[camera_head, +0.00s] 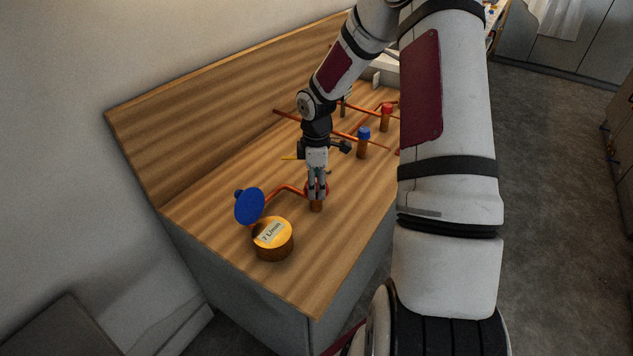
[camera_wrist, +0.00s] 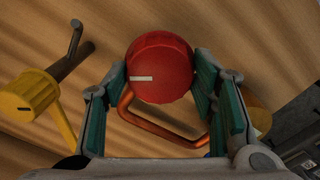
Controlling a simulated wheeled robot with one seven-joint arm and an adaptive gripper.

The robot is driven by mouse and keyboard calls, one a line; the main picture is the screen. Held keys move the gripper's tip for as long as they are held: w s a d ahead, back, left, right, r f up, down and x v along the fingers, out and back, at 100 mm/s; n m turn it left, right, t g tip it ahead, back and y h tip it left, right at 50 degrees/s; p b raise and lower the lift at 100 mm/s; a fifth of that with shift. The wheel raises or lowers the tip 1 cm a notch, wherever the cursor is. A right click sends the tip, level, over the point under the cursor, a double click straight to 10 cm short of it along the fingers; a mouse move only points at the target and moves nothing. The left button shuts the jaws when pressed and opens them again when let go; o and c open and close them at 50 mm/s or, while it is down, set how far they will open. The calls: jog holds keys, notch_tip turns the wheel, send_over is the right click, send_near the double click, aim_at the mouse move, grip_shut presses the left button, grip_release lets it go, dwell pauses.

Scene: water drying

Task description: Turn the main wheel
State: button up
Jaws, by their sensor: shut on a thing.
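A red round wheel (camera_wrist: 163,62) with a short white mark on its face sits between the two fingers of my gripper (camera_wrist: 160,82) in the wrist view. The fingers are shut on its sides. In the head view my gripper (camera_head: 317,192) points down over the wooden bench, and the red wheel is mostly hidden behind the fingers, on top of a short brown post (camera_head: 316,207). A copper pipe (camera_wrist: 165,133) runs beside the wheel. A larger blue wheel (camera_head: 249,206) stands tilted to the left of my gripper. No label shows which wheel is the main one.
A round container with a yellow labelled top (camera_head: 273,236) stands near the bench's front left. A yellow-topped knob (camera_wrist: 28,95) is left of the red wheel. A blue-capped post (camera_head: 363,142) and a red-capped post (camera_head: 386,118) stand farther back. The bench front (camera_head: 315,295) is bare.

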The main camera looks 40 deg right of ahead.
jog(key=m, duration=0.6)
jog(key=m+b, duration=0.1)
jog(key=m, duration=0.4)
jog(key=shift+m, duration=0.4)
jog(key=m+b, duration=0.1)
jog(key=m, duration=0.5)
jog(key=shift+f+b, duration=0.1)
jog(key=shift+b, duration=0.2)
jog(key=m+b, duration=0.1)
jog(key=m, duration=0.4)
jog(key=shift+m, duration=0.4)
jog(key=o, duration=1.1)
jog(key=shift+o, duration=0.2)
